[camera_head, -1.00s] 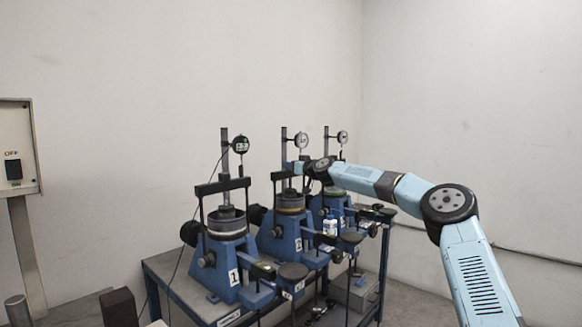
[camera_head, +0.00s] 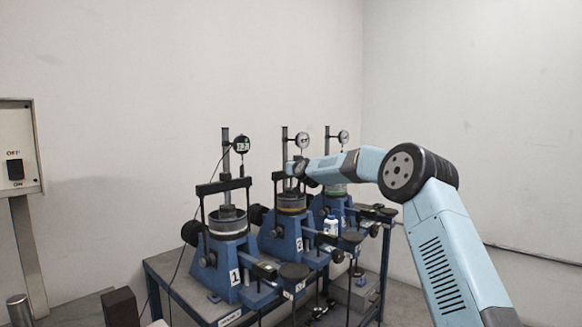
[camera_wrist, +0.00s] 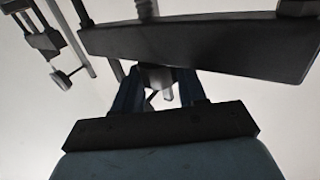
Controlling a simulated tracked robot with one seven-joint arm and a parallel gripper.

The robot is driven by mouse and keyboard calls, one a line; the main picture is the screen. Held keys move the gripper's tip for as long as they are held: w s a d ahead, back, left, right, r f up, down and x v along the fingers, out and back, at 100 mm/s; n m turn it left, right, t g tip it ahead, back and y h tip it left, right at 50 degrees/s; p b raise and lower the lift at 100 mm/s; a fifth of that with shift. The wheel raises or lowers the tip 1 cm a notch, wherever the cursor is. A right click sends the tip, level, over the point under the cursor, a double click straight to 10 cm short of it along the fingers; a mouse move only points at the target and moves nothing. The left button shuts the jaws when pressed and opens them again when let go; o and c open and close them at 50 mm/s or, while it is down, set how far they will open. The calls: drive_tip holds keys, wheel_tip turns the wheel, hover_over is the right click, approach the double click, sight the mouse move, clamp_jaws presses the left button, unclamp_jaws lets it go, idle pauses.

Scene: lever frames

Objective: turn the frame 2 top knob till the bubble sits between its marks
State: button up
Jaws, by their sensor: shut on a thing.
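Frame 2 (camera_head: 278,243) is the middle of three blue lever frames on the bench. Its black crossbar and dial gauge (camera_head: 302,140) stand above a yellow-banded ring. My gripper is at the top of frame 2, partly hidden by my wrist in the head view. In the wrist view my gripper (camera_wrist: 160,95) points in under a black crossbar (camera_wrist: 200,45), its two dark blue fingers on either side of a small dark knob (camera_wrist: 158,76). The fingers are shut on this top knob, its outline partly hidden. The bubble and its marks cannot be made out.
Frame 1 (camera_head: 222,250), with a digital gauge, stands close at left. A switch box (camera_head: 15,150) is at far left. The right wall side is open.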

drive_tip(key=shift+m+t+h, duration=0.3)
drive_tip(key=shift+m+h, duration=0.4)
drive_tip(key=shift+h, duration=0.4)
drive_tip(key=o, duration=1.1)
drive_tip(key=shift+c, duration=0.2)
drive_tip(key=shift+s, duration=0.1)
drive_tip(key=v, duration=1.3)
drive_tip(key=shift+s, duration=0.25)
drive_tip(key=shift+d, duration=0.1)
